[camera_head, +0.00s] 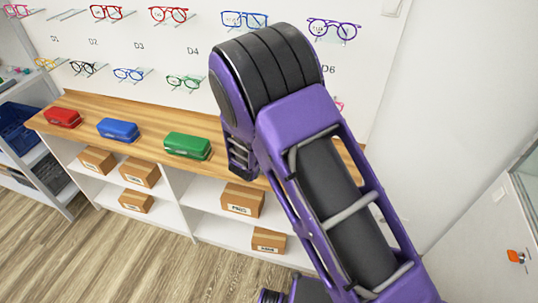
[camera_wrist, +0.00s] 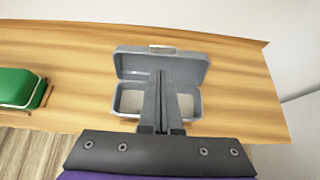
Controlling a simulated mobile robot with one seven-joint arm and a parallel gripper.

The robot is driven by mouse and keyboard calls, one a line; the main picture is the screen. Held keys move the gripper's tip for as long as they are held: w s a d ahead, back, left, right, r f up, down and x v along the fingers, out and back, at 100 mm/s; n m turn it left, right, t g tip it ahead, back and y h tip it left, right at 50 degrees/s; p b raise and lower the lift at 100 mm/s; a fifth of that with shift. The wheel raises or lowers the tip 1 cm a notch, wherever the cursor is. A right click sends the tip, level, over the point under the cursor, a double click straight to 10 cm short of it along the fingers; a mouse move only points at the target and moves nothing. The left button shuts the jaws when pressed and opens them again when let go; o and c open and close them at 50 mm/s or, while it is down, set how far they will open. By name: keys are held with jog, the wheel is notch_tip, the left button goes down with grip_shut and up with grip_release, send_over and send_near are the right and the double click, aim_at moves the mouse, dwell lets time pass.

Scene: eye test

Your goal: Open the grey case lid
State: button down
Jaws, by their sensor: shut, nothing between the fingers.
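The grey case (camera_wrist: 197,104) sits on the wooden counter in the wrist view, with its pale speckled inside showing on both sides of my fingers. Its lid (camera_wrist: 133,65) stands raised at the far side, so the case is open. My gripper (camera_wrist: 161,74) is shut and empty. Its fingers reach over the middle of the case, with the tips in front of the lid. I cannot tell whether they touch it. In the head view my arm hides the grey case.
The wooden counter (camera_head: 85,118) also carries a red case (camera_head: 63,118), a blue case (camera_head: 118,130) and a green case (camera_head: 187,146), all shut. The green case shows at the wrist view's left (camera_wrist: 20,87). Glasses hang on the wall behind. Cardboard boxes (camera_head: 242,199) fill shelves below.

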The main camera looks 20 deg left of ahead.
jog(key=shift+w+r+b, duration=0.2)
jog(key=shift+w+b, duration=0.1)
jog(key=shift+w, duration=0.25)
jog(key=shift+w+r+b, duration=0.15)
jog(key=shift+w+b, duration=0.1)
jog(key=shift+w, duration=0.25)
jog(key=shift+r, duration=0.2)
jog(key=shift+r+p, duration=0.45)
jog(key=shift+r, duration=0.35)
